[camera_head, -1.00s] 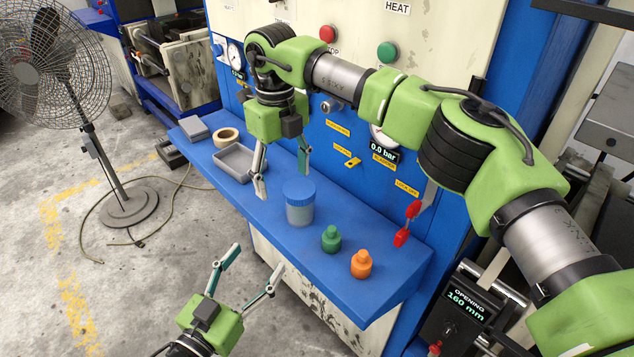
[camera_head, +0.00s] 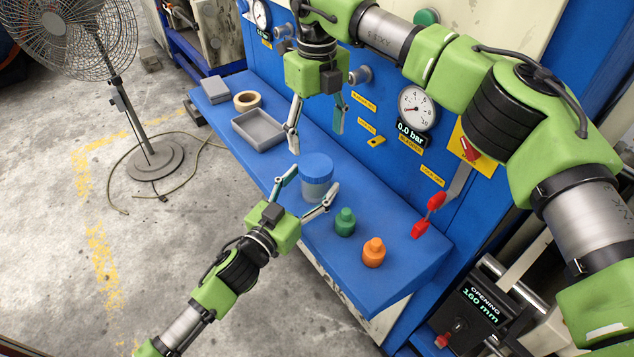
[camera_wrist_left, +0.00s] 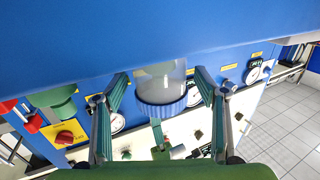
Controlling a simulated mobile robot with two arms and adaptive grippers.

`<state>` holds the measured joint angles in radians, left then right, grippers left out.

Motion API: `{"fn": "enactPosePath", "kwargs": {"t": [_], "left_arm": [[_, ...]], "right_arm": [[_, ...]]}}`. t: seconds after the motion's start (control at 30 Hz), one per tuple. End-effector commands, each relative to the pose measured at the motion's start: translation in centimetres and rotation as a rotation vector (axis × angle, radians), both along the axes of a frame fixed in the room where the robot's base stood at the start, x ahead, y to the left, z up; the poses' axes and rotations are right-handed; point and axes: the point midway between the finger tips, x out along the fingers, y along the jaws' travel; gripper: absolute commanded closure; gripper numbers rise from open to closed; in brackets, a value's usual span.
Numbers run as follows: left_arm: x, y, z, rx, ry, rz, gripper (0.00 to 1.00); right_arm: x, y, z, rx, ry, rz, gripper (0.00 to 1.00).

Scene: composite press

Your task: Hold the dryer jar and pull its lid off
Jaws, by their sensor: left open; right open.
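The dryer jar (camera_head: 317,188) stands upright on the blue shelf, a clear grey body with a ribbed blue lid (camera_head: 316,163) on it. In the left wrist view the jar (camera_wrist_left: 160,78) appears upside down, its lid (camera_wrist_left: 161,106) lower in the picture. My left gripper (camera_head: 313,181) is open, low at the shelf's front edge, with a finger towards each side of the jar. In the wrist view clear gaps show between both fingers and the jar. My right gripper (camera_head: 316,140) is open and empty, pointing down above and behind the lid.
The blue shelf (camera_head: 397,290) also carries a green bottle (camera_head: 345,223) and an orange bottle (camera_head: 373,254) right of the jar. A grey tray (camera_head: 258,130), a tape roll (camera_head: 247,101) and a grey box (camera_head: 216,90) stand left. The press panel with gauge (camera_head: 417,108) rises behind.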

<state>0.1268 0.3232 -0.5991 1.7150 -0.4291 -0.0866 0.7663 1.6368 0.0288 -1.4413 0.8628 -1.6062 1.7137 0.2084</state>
Motion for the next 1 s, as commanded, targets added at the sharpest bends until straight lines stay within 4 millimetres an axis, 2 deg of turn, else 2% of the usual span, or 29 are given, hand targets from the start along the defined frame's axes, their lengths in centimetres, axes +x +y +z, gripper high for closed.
{"fn": "enactPosePath", "kwargs": {"t": [0.2,0.57,0.7,0.8,0.83,0.87,1.0], "left_arm": [[1.9,-1.2,0.0,0.000,0.000,0.000,0.34],[2.2,-1.4,0.0,0.000,0.000,0.000,0.34],[2.2,-1.4,0.0,0.000,0.000,0.000,0.71],[2.2,-1.4,0.0,0.000,0.000,0.000,0.94],[2.2,-1.4,0.0,0.001,-0.001,0.000,0.94],[2.2,-1.4,0.0,0.001,-0.001,0.000,0.94],[2.2,-1.4,0.0,0.001,-0.001,0.000,0.94]], "right_arm": [[0.0,0.1,0.0,0.000,0.000,0.001,0.33],[0.0,0.0,0.0,0.000,0.000,0.001,0.33],[0.0,0.0,0.0,0.000,0.000,0.001,0.33],[0.0,0.0,0.0,0.000,0.000,0.001,0.33],[0.0,0.0,0.0,0.000,0.000,0.001,0.28],[0.0,0.0,0.0,0.000,0.000,0.001,0.27],[-0.4,0.1,-0.2,0.006,-0.004,0.000,0.27]]}}
